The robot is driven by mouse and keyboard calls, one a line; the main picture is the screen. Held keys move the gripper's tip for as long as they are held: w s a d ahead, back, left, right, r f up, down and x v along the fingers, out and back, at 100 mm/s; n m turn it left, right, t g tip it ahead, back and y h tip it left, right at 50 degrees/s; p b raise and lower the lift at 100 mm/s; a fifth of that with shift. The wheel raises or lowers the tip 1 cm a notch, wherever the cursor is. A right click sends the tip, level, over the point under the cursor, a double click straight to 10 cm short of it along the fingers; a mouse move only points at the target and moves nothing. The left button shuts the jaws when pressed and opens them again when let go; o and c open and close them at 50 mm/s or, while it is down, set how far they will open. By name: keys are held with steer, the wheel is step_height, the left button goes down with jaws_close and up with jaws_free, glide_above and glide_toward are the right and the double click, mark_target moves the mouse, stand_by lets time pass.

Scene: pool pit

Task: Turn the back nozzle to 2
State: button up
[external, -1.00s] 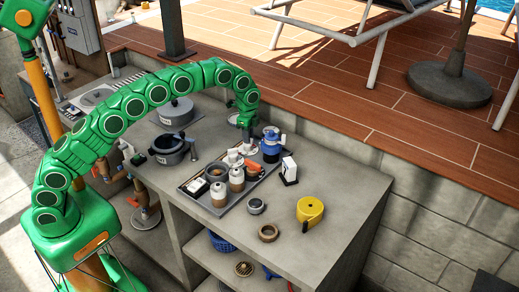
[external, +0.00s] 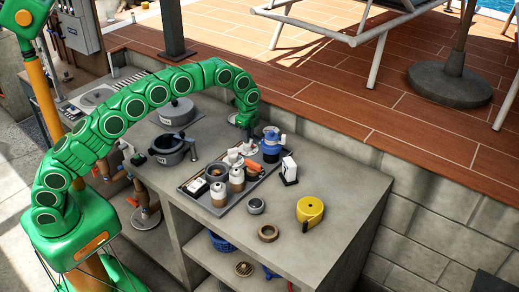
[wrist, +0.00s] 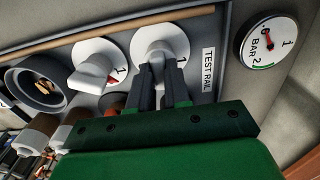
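The back nozzle (wrist: 160,45) is a white round dial with a raised grip, on a grey panel lettered TEST RAIL, in the wrist view. A "1" shows at its right edge; no "2" is visible on it. My gripper (wrist: 162,72) has its two dark fingers on either side of the raised grip, closed in on it; the fingertips partly hide it. A second white nozzle (wrist: 97,65), also marked "1", stands to the left with its grip tilted. In the external view my gripper (external: 244,128) reaches down at the back of the tray (external: 190,189).
A round gauge (wrist: 268,42) marked BAR is right of the panel. In the external view, a blue device (external: 271,145) and a white block (external: 289,169) stand close to my gripper. A yellow tape measure (external: 310,211) lies at the front right of the counter.

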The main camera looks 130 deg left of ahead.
steer(key=o, duration=0.4)
steer(key=shift+f, duration=0.15)
steer(key=shift+r, duration=0.25)
step_height(320, 180, up, 6)
steer(key=shift+f, duration=0.1)
steer(key=shift+r, duration=0.8)
